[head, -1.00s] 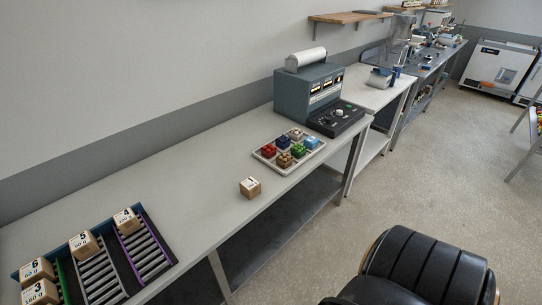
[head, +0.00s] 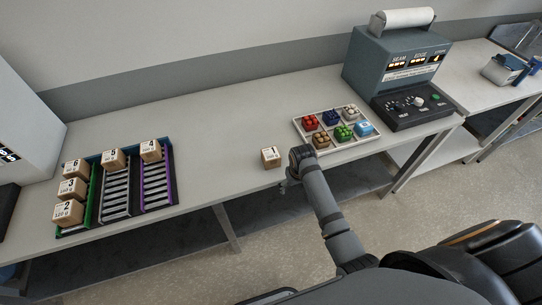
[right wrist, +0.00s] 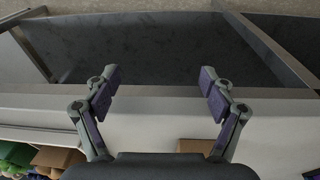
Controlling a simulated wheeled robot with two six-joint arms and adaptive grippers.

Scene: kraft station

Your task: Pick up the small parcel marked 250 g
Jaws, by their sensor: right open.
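A small brown parcel (head: 271,157) marked 1 sits alone near the front edge of the bench; the weight line on its label is too small to read. It appears to be the brown box (right wrist: 196,146) partly hidden behind a finger in the right wrist view. My right gripper (head: 289,186) is just right of and in front of this parcel, over the bench's front edge. In the right wrist view its fingers (right wrist: 159,90) are apart, with nothing between them. My left gripper is not in view.
Other numbered parcels, such as 4 (head: 150,150) and 2 (head: 67,213), stand on a roller rack (head: 117,191) at left. A tray (head: 369,146) of coloured gift boxes lies close to my right arm. A grey sealing machine (head: 392,62) stands behind. The bench middle is clear.

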